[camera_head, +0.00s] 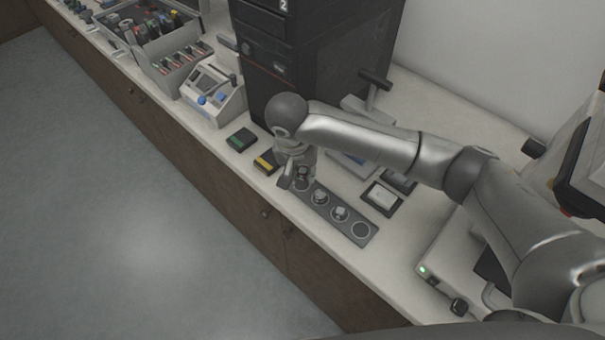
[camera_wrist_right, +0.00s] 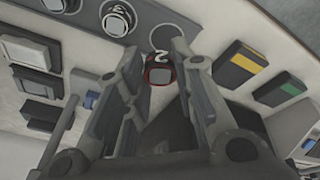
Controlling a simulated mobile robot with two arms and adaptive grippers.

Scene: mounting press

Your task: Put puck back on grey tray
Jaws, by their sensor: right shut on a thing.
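The grey tray (camera_head: 331,220) is a long dark strip near the counter's front edge, with a row of round places. Two light-topped pucks (camera_head: 320,196) (camera_head: 340,213) sit in its middle places, and the place at its right end is an empty ring. My right gripper (camera_head: 297,183) points down at the tray's left end. In the wrist view the gripper (camera_wrist_right: 156,62) is shut on a small dark puck with a red edge (camera_wrist_right: 160,76). A white "2" shows beside that puck. I cannot tell whether the held puck touches the tray. My left gripper is not in view.
A green-striped box (camera_head: 241,139) and a yellow-striped box (camera_head: 267,162) lie left of the gripper. A tall black machine (camera_head: 270,60) stands behind. A small pad with a white top (camera_head: 381,198) lies behind the tray. A blue-knobbed device (camera_head: 212,92) stands farther left.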

